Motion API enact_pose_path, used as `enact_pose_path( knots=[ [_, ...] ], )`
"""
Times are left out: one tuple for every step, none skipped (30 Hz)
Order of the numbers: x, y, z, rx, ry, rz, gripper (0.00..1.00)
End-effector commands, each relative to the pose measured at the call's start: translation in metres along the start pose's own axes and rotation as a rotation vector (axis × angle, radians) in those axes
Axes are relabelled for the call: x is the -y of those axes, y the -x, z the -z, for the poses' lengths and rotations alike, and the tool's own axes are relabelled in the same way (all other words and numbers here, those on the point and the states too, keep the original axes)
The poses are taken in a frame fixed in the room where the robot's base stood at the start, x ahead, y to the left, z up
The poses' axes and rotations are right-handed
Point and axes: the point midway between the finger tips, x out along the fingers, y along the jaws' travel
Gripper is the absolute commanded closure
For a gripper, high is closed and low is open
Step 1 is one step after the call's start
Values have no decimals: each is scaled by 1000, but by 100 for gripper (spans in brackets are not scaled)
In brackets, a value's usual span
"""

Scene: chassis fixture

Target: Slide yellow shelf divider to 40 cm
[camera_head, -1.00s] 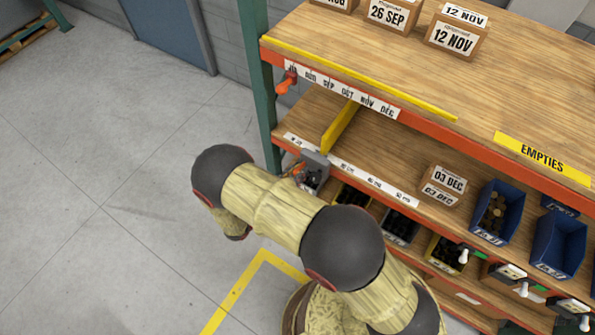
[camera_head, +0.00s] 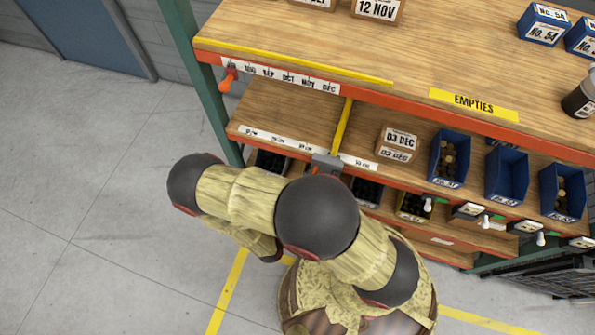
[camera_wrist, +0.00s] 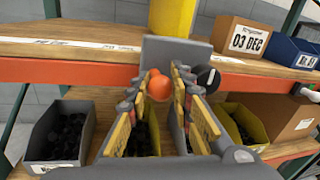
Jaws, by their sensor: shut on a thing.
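The yellow shelf divider (camera_head: 341,126) stands on the middle shelf, running front to back. Its grey bracket (camera_head: 326,162) sits at the front edge and covers part of the white scale strip (camera_head: 275,140). Three labels show left of the bracket and one right; their figures are too small to read surely. In the wrist view the divider's yellow end (camera_wrist: 172,16) rises behind the grey bracket plate (camera_wrist: 172,50). My gripper (camera_wrist: 170,92) is shut around the orange knob (camera_wrist: 159,87) in front of that plate. In the head view my arm hides most of the gripper.
A 03 DEC box (camera_head: 397,144) stands right of the divider, with blue bins (camera_head: 449,158) beyond it. Black-filled bins (camera_wrist: 60,136) sit below the orange beam (camera_wrist: 70,71). A black round knob (camera_wrist: 208,78) is beside my right finger. The shelf left of the divider is bare.

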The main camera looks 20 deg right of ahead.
Motion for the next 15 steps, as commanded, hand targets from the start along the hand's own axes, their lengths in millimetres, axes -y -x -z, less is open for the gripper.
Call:
enact_pose_path(
  knots=[
    [5, -1, 1, 1, 2, 1, 100],
    [7, -1, 1, 1, 2, 1, 100],
    [8, -2, 2, 1, 2, 1, 100],
    [10, -2, 2, 1, 1, 1, 100],
    [10, -2, 2, 1, 1, 1, 100],
    [11, -2, 2, 1, 0, 1, 100],
    [11, -2, 2, 1, 0, 1, 100],
    [11, -2, 2, 1, 0, 1, 100],
    [11, -2, 2, 1, 0, 1, 100],
    [11, -2, 2, 1, 0, 1, 100],
    [11, -2, 2, 1, 0, 1, 100],
    [11, -2, 2, 1, 0, 1, 100],
    [11, -2, 2, 1, 0, 1, 100],
    [11, -2, 2, 1, 0, 1, 100],
    [10, -2, 2, 1, 0, 0, 77]
  ],
)
